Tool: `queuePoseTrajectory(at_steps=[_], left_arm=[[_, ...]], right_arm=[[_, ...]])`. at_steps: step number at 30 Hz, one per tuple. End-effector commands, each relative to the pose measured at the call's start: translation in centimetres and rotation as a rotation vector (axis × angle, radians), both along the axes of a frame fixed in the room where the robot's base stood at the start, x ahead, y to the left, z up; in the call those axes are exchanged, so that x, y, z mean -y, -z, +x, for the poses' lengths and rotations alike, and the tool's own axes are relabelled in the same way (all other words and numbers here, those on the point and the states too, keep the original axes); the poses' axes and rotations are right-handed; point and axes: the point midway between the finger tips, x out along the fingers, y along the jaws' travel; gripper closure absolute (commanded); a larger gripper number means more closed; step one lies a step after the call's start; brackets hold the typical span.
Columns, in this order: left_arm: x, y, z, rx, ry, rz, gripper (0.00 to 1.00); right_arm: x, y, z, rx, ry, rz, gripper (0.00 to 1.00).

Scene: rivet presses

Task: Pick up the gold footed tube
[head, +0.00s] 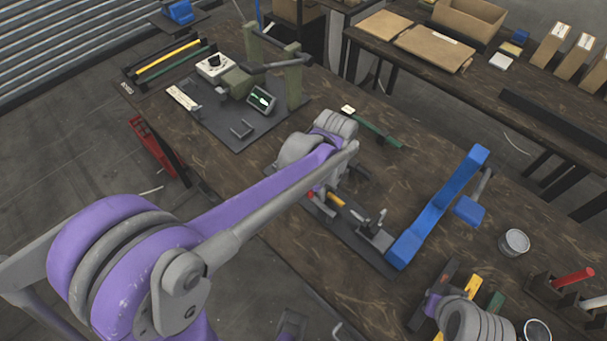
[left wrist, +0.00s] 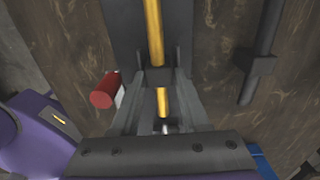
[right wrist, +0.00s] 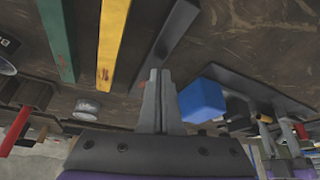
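The gold footed tube (left wrist: 155,30) runs up and down the middle of the left wrist view, with a dark block around it (left wrist: 160,75). A short gold length shows in the head view (head: 336,200) on a dark plate, partly hidden by my left arm. My left gripper (left wrist: 160,82) is over the tube, one finger on each side of the dark block. The fingers look apart; I cannot tell whether they touch it. My right gripper (right wrist: 158,75) is shut with nothing between its fingers, away at the right side of the table.
A red cylinder (left wrist: 105,90) lies just left of my left fingers. A blue press arm (head: 440,205) stands to the right. Green (right wrist: 58,40), yellow (right wrist: 113,40) and grey bars are near my right gripper. A metal cup (head: 514,243) stands at the right.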

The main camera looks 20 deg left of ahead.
Motion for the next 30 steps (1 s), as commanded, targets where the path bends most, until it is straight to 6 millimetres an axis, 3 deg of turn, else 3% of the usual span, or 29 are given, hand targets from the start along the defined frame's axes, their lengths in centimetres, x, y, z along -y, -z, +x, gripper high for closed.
queuePoseTrajectory(at_steps=[1, 6, 8, 20, 30], left_arm=[[0.0, 0.0, 0.0, 0.000, 0.000, 0.000, 0.62], [0.0, 0.0, 0.0, 0.000, 0.000, 0.000, 0.93], [0.0, 0.0, 0.0, 0.000, 0.000, 0.000, 1.00], [0.0, -0.5, 0.0, 0.000, 0.000, 0.000, 1.00], [0.0, -6.7, 0.0, 0.000, 0.000, 0.000, 1.00]], right_arm=[[0.0, 0.0, 0.0, 0.000, 0.000, 0.000, 1.00], [0.0, 0.0, 0.0, 0.000, 0.000, 0.000, 1.00], [0.0, 0.0, 0.0, 0.000, 0.000, 0.000, 1.00], [0.0, -0.1, 0.0, 0.000, 0.000, 0.000, 1.00], [0.0, -0.8, 0.1, 0.003, 0.000, 0.000, 1.00]])
